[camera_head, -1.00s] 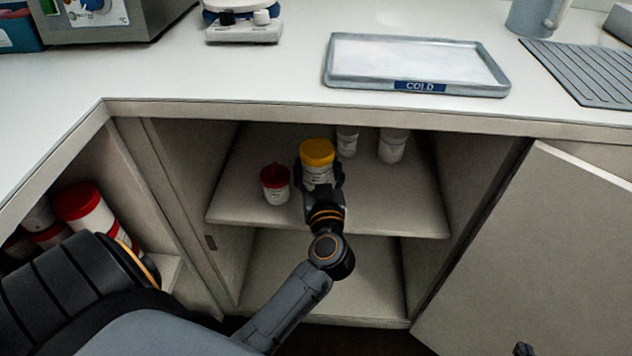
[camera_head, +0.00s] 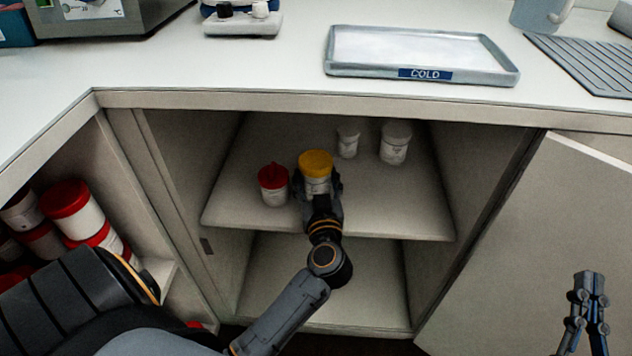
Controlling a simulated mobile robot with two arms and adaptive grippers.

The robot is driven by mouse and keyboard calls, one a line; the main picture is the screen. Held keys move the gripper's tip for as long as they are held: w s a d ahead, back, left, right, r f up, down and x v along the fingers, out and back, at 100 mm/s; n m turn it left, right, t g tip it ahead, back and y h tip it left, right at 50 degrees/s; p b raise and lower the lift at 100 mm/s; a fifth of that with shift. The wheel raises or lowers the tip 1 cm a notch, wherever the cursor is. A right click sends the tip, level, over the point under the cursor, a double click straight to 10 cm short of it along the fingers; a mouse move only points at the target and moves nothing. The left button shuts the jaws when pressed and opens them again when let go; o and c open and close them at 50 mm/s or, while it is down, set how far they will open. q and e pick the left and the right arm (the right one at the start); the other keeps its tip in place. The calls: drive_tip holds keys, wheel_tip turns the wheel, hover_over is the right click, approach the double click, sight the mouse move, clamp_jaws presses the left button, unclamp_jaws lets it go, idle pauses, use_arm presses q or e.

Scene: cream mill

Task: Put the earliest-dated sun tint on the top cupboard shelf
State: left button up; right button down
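A white jar with a yellow lid (camera_head: 316,162) is at the front of the top cupboard shelf (camera_head: 390,205). My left gripper (camera_head: 318,186) is around it, one finger on each side, and looks shut on it. The gripper hides the jar's base, so I cannot tell whether it touches the shelf. A red-lidded white jar (camera_head: 273,186) stands just left of it. Two white jars, a small one (camera_head: 348,143) and a larger one (camera_head: 395,145), stand further back. I cannot read any dates. My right gripper (camera_head: 589,283) is at the lower right, fingers close together, empty.
An open cupboard door (camera_head: 540,240) stands on the right. The lower shelf (camera_head: 330,290) looks empty. Several red-lidded tubs (camera_head: 66,199) fill the left compartment. A tray marked COLD (camera_head: 425,74) lies on the counter above. The top shelf's right side is clear.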

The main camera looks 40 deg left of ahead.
drive_tip(key=shift+s+r, duration=0.15)
drive_tip(key=shift+r, duration=0.15)
use_arm(q)
drive_tip(key=shift+f, duration=0.1)
drive_tip(key=o, duration=1.1)
drive_tip(key=shift+c, duration=0.2)
use_arm(e)
drive_tip(key=shift+f, duration=0.2)
